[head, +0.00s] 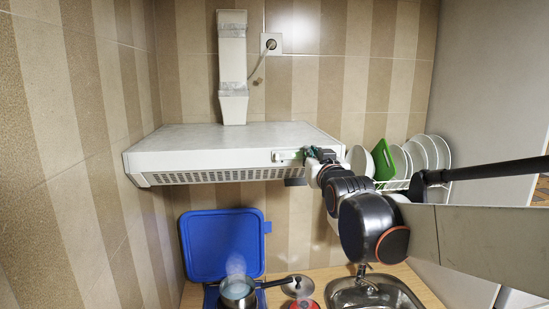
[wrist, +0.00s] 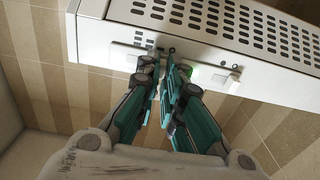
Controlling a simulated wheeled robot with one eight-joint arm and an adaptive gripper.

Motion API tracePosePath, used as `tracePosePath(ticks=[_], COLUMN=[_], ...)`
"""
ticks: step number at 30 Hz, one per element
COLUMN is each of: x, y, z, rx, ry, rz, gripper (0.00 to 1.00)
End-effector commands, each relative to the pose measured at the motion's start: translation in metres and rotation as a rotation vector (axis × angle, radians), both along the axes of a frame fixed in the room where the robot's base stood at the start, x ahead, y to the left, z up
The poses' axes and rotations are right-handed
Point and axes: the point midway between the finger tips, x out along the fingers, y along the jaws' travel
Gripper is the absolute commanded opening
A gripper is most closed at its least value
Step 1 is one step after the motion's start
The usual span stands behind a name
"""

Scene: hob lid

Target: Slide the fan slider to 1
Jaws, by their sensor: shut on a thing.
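The cooker hood (head: 225,152) is white and hangs on the wall. Its front edge carries a light control strip (head: 286,156) with a small green patch, just left of my gripper (head: 310,153). In the wrist view the strip (wrist: 126,51) runs along the hood's edge and passes behind the fingers. My gripper (wrist: 166,68) has its teal fingers close together against the strip, shut on a small part that appears to be the fan slider's knob. The fingertips hide that part, and the setting marks are too small to read.
Below the hood stand a steaming pot (head: 238,291) and a raised blue hob lid (head: 222,245). A dish rack with plates (head: 430,152) and a green board (head: 383,160) is close behind my arm. The sink (head: 375,293) is below right. The space in front of the hood's left half is clear.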

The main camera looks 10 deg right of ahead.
Motion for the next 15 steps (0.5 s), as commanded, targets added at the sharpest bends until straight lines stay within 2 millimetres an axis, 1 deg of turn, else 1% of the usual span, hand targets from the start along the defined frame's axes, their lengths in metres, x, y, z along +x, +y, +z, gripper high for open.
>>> tracePosePath(ticks=[1,2,3,4,15], x=[-0.0001,-0.0001,-0.0002,-0.0002,-0.0017], y=[-0.0003,-0.0003,-0.0003,-0.0003,-0.0003], z=[-0.0003,-0.0003,-0.0003,-0.0003,-0.0001], rx=[0.000,0.000,0.000,0.000,0.000], ry=[0.001,0.001,0.001,0.001,0.001], rz=[0.000,0.000,0.000,0.000,0.000], gripper=[0.00,0.14,0.23,0.28,0.28])
